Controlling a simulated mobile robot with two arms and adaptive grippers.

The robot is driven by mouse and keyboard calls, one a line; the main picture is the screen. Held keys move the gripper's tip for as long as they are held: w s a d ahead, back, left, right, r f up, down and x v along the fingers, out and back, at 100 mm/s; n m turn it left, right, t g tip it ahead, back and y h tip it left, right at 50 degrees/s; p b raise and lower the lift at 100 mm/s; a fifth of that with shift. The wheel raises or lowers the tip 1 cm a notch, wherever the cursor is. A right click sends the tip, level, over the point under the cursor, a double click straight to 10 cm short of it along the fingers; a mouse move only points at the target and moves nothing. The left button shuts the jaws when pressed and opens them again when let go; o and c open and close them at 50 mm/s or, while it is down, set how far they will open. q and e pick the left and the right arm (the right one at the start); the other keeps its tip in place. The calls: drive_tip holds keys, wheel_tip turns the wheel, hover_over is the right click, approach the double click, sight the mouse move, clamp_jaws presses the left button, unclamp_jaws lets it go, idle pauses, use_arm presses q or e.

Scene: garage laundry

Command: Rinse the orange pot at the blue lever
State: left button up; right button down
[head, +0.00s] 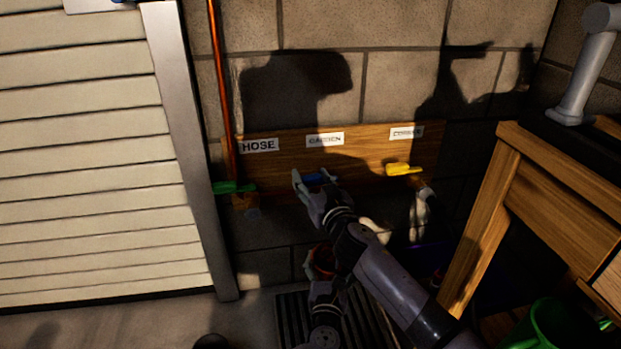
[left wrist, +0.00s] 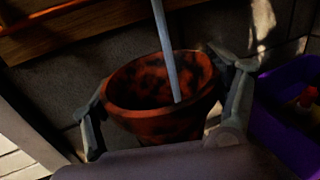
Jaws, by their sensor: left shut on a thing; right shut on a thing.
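The blue lever (head: 315,177) is on a wooden board under the middle label, which appears to read GARDEN. My right gripper (head: 312,188) is shut on it. The orange pot (head: 323,262) is below, partly hidden by my arms. My left gripper (head: 314,277) is shut on the pot. In the left wrist view, the pot (left wrist: 160,122) is upright between my left gripper's fingers (left wrist: 165,112), with its mouth open upward. Dark patches cover its inside and outside. A pale grey stream of water (left wrist: 165,50) falls from above into its mouth. The tap outlet is hidden.
A green lever (head: 233,187) under HOSE and a yellow lever (head: 403,169) flank the blue one. A dark floor grate (head: 290,318) is below. A purple bin (left wrist: 285,130) stands right of the pot. A wooden bench (head: 487,220) and green container (head: 555,328) are at right.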

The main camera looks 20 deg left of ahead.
drive_tip(key=shift+s+d+n+g+y, duration=0.2)
drive_tip(key=shift+d+n+g+y, duration=0.15)
drive_tip(key=shift+n+g+y, duration=0.4)
drive_tip(key=c, duration=0.8)
unclamp_jaws()
drive_tip(key=shift+o, duration=0.2)
drive_tip(key=v, duration=1.2)
drive_tip(key=shift+r, duration=0.1)
